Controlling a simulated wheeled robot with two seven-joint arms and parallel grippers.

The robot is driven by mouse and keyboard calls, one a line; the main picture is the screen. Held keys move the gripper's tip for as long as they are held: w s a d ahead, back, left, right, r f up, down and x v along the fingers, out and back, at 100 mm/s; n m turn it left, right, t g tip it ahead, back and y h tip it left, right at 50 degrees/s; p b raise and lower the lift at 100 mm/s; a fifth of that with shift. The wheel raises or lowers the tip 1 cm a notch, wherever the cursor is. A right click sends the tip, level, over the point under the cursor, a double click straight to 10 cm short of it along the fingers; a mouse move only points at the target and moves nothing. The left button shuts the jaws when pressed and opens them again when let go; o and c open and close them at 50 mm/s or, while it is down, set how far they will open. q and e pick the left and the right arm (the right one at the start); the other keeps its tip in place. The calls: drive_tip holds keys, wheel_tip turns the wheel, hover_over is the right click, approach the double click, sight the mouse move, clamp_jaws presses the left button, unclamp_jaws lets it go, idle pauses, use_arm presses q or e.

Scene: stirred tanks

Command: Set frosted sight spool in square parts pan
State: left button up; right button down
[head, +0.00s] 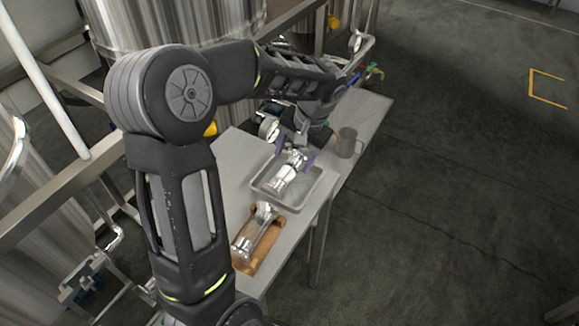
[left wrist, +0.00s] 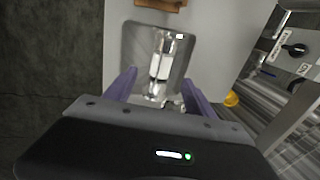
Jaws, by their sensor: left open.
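The square parts pan (head: 312,190) is a shallow grey metal tray on the bench; in the left wrist view the pan (left wrist: 133,50) is beyond my fingers. The frosted sight spool (head: 285,174), with shiny metal ends and a whitish middle, lies in the pan; the spool also shows in the left wrist view (left wrist: 160,66). My left gripper (head: 294,158) is open above the spool's far end, its purple fingers (left wrist: 158,90) apart on either side. Whether the fingers touch the spool cannot be told. My right gripper is not in view.
A wooden cradle (head: 244,262) with another shiny spool (head: 262,230) sits on the near part of the bench (head: 235,160). A grey metal cup (head: 347,142) stands right of the pan. Large steel tanks (head: 165,25) stand behind and left. The floor at right is clear.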

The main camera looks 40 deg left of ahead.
use_arm(q)
drive_tip(key=v, duration=0.5)
drive_tip(key=shift+r, duration=0.4)
drive_tip(key=shift+d, duration=0.1)
